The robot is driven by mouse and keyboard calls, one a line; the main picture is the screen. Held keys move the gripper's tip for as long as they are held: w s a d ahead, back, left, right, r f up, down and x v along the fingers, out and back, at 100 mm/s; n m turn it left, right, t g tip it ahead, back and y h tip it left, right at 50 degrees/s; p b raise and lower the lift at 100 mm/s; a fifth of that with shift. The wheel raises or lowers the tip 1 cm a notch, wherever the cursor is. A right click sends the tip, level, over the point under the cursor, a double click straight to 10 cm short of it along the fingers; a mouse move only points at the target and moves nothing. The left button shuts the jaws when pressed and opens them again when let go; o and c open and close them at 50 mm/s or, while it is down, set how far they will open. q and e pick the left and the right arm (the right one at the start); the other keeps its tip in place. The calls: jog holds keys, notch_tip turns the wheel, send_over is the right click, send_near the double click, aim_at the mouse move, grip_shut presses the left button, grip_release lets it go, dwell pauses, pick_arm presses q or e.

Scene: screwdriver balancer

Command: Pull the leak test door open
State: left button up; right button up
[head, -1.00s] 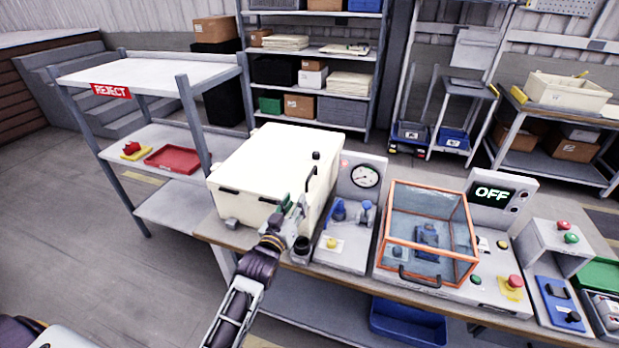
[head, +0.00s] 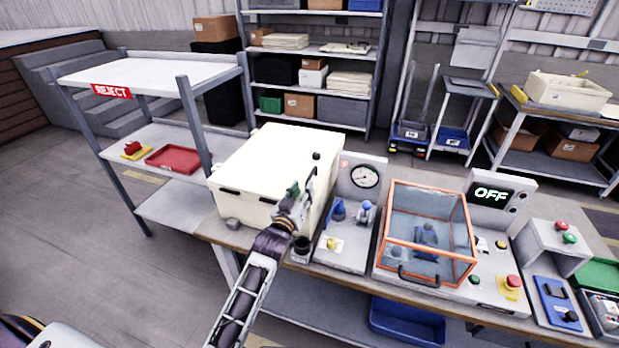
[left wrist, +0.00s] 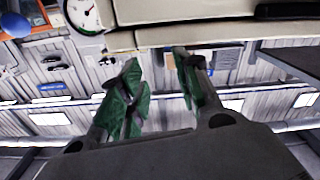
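A cream box (head: 265,165) with dark handles stands at the left end of the bench, just left of the gauge panel (head: 364,176). I cannot tell for certain which part is the leak test door. A dark handle (head: 312,174) shows on the box's right side. My left gripper (head: 300,192) is at the box's front right corner, close to that side. In the left wrist view its green fingers (left wrist: 158,88) are spread with nothing between them. A dark bar (left wrist: 288,10) and the pale box edge show above them, apart from the fingers. My right gripper is out of view.
An orange-framed clear cover (head: 430,232) with a dark front handle stands to the right, beside an OFF display (head: 490,193). A dark round cup (head: 301,246) sits at the bench edge near my arm. A reject rack (head: 150,70) stands at left.

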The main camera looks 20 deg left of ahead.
aim_at(309, 178)
pick_arm(q)
jog(key=shift+w+d+p, duration=0.1)
jog(key=shift+w+p, duration=0.35)
jog(key=shift+w, duration=3.25)
jog(key=shift+c, duration=0.5)
grip_shut()
